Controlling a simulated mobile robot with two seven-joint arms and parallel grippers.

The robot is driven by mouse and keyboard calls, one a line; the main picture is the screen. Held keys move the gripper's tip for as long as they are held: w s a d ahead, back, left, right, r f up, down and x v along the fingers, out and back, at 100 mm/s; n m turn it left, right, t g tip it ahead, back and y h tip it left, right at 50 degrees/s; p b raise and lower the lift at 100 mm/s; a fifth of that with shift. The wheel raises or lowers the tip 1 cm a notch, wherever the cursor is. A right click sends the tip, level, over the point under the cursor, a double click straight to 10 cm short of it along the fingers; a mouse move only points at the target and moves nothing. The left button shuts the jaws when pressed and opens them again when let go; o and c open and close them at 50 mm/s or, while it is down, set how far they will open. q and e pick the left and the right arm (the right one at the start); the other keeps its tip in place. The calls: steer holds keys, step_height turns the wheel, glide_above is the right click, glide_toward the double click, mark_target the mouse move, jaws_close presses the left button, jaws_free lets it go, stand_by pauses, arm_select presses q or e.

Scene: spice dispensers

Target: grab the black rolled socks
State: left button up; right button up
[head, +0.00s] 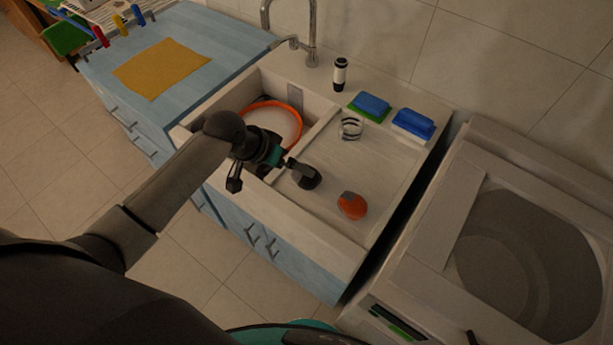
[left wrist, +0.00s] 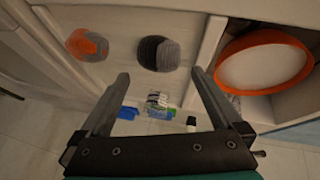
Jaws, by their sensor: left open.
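The black rolled socks (head: 304,176) form a dark ball on the white drainboard beside the basin. In the left wrist view the socks (left wrist: 158,53) look black on one side and grey on the other, resting just past the fingertips and roughly centred between them. My left gripper (head: 263,174) is over the basin's front right side, just left of the socks. In the left wrist view my left gripper (left wrist: 160,76) has its fingers wide apart with nothing held between them.
Orange-and-grey rolled socks (head: 352,205) lie right of the black ones. A glass (head: 350,128), blue sponges (head: 413,122) and a black-and-white bottle (head: 340,74) stand behind. An orange-rimmed round basin (head: 298,113) sits in the sink. A top-opening washer (head: 468,165) stands at right.

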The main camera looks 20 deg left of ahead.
arm_select(q)
steer(key=shift+x, duration=1.2)
steer(key=shift+b+x, duration=0.55)
steer(key=shift+x, duration=1.5)
steer(key=shift+s+f, duration=0.1)
steer(key=shift+s, duration=0.1)
steer(key=shift+c, duration=0.2)
steer(key=c, duration=1)
